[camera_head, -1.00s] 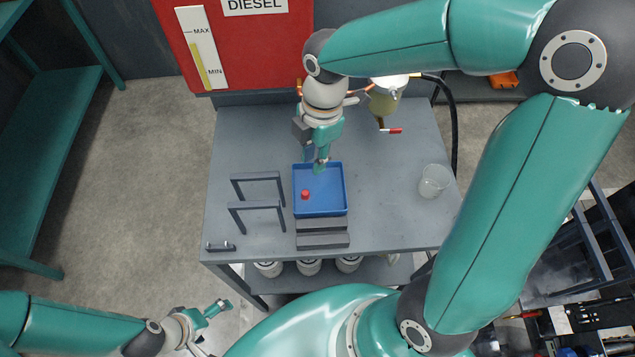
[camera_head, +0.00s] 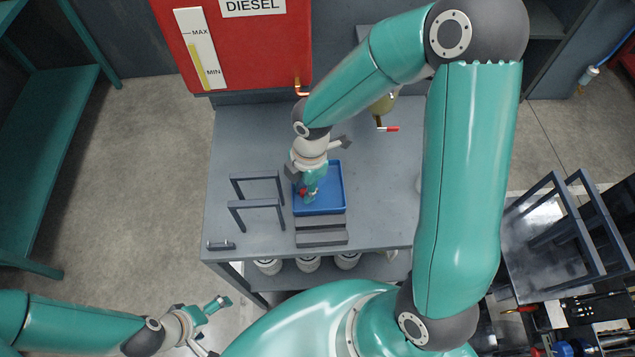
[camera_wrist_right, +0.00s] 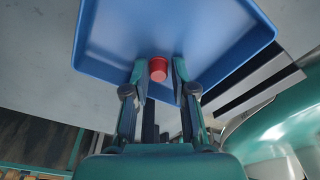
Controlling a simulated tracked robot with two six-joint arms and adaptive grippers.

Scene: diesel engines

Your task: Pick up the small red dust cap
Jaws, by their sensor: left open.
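The small red dust cap (camera_wrist_right: 158,69) stands in the blue tray and shows in the right wrist view between my right gripper's fingertips. In the head view the red cap (camera_head: 302,191) is partly hidden by that gripper. My right gripper (camera_wrist_right: 160,74) is open, one finger on each side of the cap, with narrow gaps seeming to show. In the head view my right gripper (camera_head: 307,194) is down at the left part of the tray. My left gripper (camera_head: 217,328) is open and empty, off the table at the lower left.
The blue tray (camera_head: 334,208) has raised walls around the cap. Two grey handle-like frames (camera_head: 256,203) stand left of it, and dark grey steps (camera_head: 321,231) lie in front. A valve with a red handle (camera_head: 389,129) is at the back.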

